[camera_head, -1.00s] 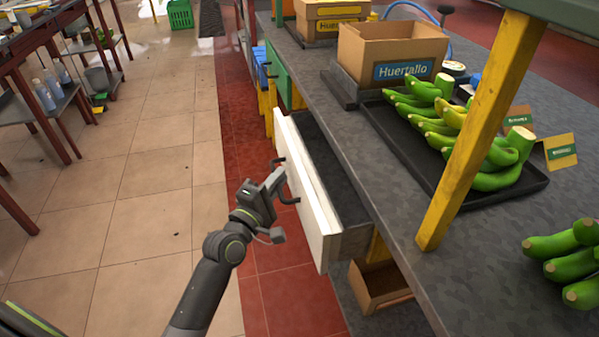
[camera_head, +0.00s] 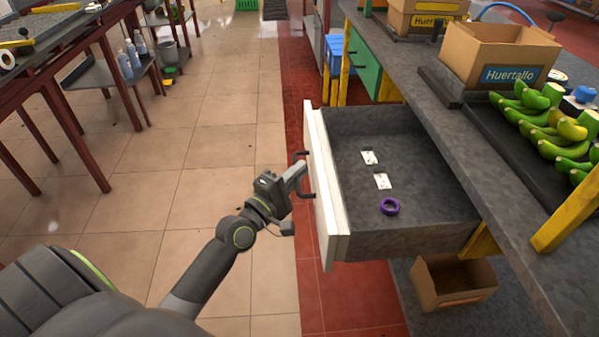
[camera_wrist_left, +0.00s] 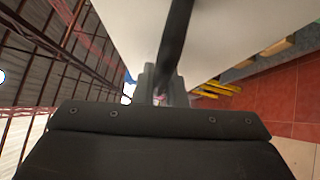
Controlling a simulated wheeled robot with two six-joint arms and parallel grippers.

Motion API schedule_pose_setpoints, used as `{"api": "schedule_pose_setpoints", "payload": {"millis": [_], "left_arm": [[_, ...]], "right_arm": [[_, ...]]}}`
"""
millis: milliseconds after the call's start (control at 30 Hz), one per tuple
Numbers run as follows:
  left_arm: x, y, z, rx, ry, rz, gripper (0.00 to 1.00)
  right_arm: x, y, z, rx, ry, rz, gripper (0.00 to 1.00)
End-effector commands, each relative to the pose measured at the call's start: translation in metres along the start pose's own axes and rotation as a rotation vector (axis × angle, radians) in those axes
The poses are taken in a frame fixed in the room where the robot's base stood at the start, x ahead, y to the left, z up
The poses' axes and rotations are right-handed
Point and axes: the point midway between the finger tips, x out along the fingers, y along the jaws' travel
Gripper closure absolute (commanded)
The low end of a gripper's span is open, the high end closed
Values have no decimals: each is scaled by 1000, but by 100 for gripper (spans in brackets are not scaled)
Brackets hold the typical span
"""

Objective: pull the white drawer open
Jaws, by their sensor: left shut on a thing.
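The white drawer (camera_head: 322,190) stands far out from under the grey counter. Its dark grey inside shows two small white cards (camera_head: 382,181) and a purple ring (camera_head: 389,206). A black bar handle (camera_head: 304,176) is on its white front. My left gripper (camera_head: 300,172) is at the handle and shut on it. In the left wrist view the dark handle bar (camera_wrist_left: 176,45) runs between the fingers in front of the white drawer face (camera_wrist_left: 130,30). My right gripper is in neither view.
The counter (camera_head: 455,130) holds a cardboard box (camera_head: 500,50) and green bananas (camera_head: 545,120) on a black tray. An open cardboard box (camera_head: 450,285) is below the drawer. Tiled floor (camera_head: 150,180) is free to the left. A side table (camera_head: 50,60) stands far left.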

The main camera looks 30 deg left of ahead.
Motion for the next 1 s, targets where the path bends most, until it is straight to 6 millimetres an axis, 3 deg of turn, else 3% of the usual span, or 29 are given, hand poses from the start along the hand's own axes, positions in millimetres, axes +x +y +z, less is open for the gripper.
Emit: {"api": "schedule_pose_setpoints", "payload": {"millis": [333, 367, 533, 833, 1000], "left_arm": [[-1, -2, 0, 1, 0, -4, 100], [-1, -2, 0, 1, 0, -4, 88], [-1, -1, 0, 1, 0, -3, 67], [-2, -1, 0, 0, 0, -2, 67], [-18, -2, -1, 1, 0, -3, 67]], "right_arm": [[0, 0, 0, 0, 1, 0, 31], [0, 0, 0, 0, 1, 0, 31], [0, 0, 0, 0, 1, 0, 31], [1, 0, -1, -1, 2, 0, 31], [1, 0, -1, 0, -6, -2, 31]]}}
